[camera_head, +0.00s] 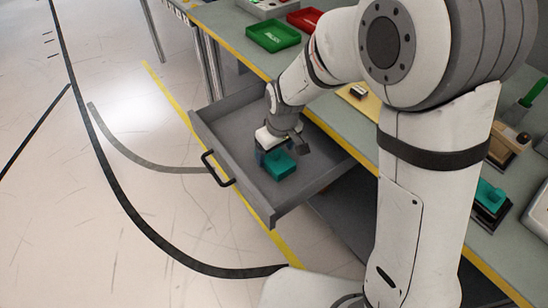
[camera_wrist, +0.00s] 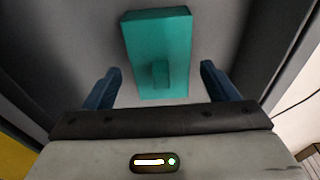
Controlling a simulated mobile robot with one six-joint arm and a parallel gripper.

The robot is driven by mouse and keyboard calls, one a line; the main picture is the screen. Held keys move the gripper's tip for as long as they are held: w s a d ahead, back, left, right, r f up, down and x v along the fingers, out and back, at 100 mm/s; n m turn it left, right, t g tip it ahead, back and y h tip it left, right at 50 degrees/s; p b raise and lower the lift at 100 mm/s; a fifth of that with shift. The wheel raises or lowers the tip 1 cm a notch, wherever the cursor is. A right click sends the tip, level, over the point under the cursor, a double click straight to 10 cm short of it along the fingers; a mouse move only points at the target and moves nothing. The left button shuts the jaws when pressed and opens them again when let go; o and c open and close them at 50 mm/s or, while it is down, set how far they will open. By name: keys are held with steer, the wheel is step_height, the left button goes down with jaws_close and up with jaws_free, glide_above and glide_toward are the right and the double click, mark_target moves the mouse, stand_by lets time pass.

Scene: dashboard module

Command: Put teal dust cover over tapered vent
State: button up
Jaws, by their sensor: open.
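The teal dust cover (camera_head: 280,168) lies in the open grey drawer. In the wrist view the teal cover (camera_wrist: 158,35) is a rectangular block shape with a small raised grip on top. My gripper (camera_head: 273,153) is over the drawer, right by the cover. Its two blue fingers (camera_wrist: 158,76) are spread apart, one on each side of the cover's near end and grip. Nothing shows held between them. I cannot make out the tapered vent for certain.
The drawer (camera_head: 240,112) has raised walls and a black handle (camera_head: 217,168) at its front. A green tray (camera_head: 273,36) and a red tray (camera_head: 305,19) sit on the bench. Another teal piece (camera_head: 490,195) stands on a dark base at right. My arm hides part of the bench.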

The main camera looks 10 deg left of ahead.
mark_target(274, 156)
steer(key=shift+w+a+f, duration=0.1)
steer(key=shift+a+f, duration=0.05)
steer(key=shift+f, duration=0.6)
steer(key=shift+w+a+f, duration=0.1)
steer(key=shift+f, duration=0.65)
steer(key=shift+c, duration=0.2)
steer(key=c, duration=0.9)
